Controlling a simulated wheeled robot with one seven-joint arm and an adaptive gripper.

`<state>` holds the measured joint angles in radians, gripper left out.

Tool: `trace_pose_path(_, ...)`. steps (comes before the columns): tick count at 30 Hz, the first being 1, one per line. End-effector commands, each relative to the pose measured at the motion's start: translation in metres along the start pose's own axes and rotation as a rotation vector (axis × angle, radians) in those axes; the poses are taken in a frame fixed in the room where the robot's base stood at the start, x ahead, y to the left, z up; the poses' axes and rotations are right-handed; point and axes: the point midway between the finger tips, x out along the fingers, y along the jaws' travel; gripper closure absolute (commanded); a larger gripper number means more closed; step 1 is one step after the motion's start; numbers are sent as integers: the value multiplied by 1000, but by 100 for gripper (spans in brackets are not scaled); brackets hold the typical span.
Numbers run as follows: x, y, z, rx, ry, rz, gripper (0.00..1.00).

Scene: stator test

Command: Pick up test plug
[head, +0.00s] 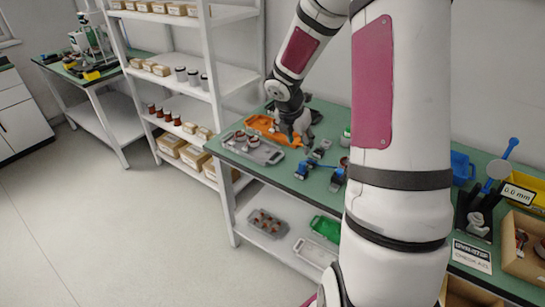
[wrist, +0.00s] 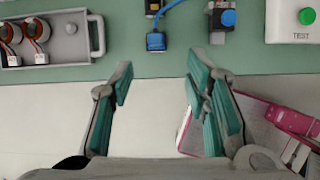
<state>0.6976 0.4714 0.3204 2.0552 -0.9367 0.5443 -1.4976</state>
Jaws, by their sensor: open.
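What looks like the test plug is a small blue connector (wrist: 156,41) with a blue cable, lying on the green tabletop near its front edge in the wrist view. My gripper (wrist: 160,82) is open and empty. Its two green-padded fingers point toward the table, and the connector shows beyond the gap between them, untouched. In the head view my gripper (head: 299,136) is over the bench, partly hidden by its own wrist. Small blue parts (head: 305,171) lie near it there, too small to tell which is the plug.
A grey tray (wrist: 68,55) with stators lies left of the connector. A blue-knobbed device (wrist: 228,18) and a white box with a green TEST button (wrist: 305,17) stand to its right. In the head view an orange tray (head: 262,125) lies behind; a shelf rack (head: 215,75) stands left.

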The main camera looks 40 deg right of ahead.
Motion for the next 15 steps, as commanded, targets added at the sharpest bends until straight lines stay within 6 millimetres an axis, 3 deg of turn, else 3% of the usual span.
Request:
trace_pose_path(7, 26, 0, 1, -45, 9, 2, 57)
trace_pose_path(15, 76, 0, 0, -43, 9, 2, 57)
